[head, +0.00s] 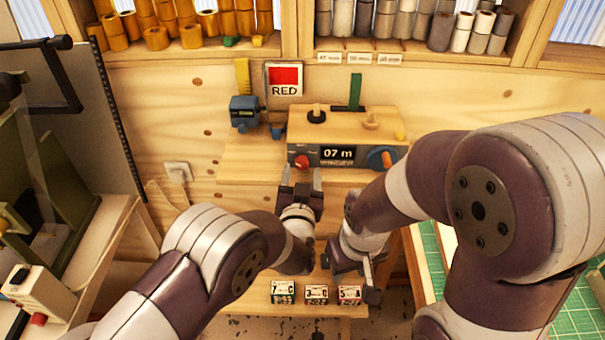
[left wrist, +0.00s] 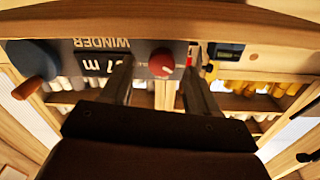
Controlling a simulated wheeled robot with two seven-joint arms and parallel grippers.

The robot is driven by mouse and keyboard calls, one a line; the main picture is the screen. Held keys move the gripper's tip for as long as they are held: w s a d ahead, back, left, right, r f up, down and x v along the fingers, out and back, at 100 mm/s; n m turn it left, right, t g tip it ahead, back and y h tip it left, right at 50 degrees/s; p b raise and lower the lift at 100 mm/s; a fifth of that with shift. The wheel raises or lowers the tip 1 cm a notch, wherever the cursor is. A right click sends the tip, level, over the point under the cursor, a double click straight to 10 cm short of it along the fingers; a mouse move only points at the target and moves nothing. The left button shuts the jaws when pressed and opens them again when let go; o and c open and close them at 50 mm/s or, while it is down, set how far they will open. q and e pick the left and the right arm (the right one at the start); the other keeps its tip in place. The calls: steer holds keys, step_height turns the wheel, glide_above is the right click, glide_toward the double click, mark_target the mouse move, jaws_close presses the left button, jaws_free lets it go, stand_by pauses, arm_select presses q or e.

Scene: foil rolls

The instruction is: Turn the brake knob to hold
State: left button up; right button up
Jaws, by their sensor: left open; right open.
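The winder (head: 345,128) is a wooden box with a grey front panel and a display reading "07 m". A red knob (head: 302,162) sits on the panel left of the display; I take it as the brake knob, but its marking is unreadable. My left gripper (head: 301,178) is open in front of the knob, a finger to each side in the picture. In the left wrist view the red knob (left wrist: 162,63) shows between the two open fingers (left wrist: 154,82); contact cannot be told. My right gripper (head: 352,274) is open and empty, lower, above the three small labelled boxes.
A blue crank wheel (head: 382,158) with an orange handle is at the panel's right. A blue device (head: 244,113) and a RED sign (head: 285,78) stand to the left. Small labelled boxes (head: 316,293) sit on a lower shelf. A green mat (head: 432,260) lies at right.

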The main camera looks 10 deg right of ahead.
arm_select(q)
steer(key=shift+w, duration=0.75)
steer(key=shift+w+d, duration=0.2)
steer(key=shift+d, duration=0.05)
steer(key=shift+a, duration=0.1)
steer(key=c, duration=1)
steer(key=shift+c, duration=0.2)
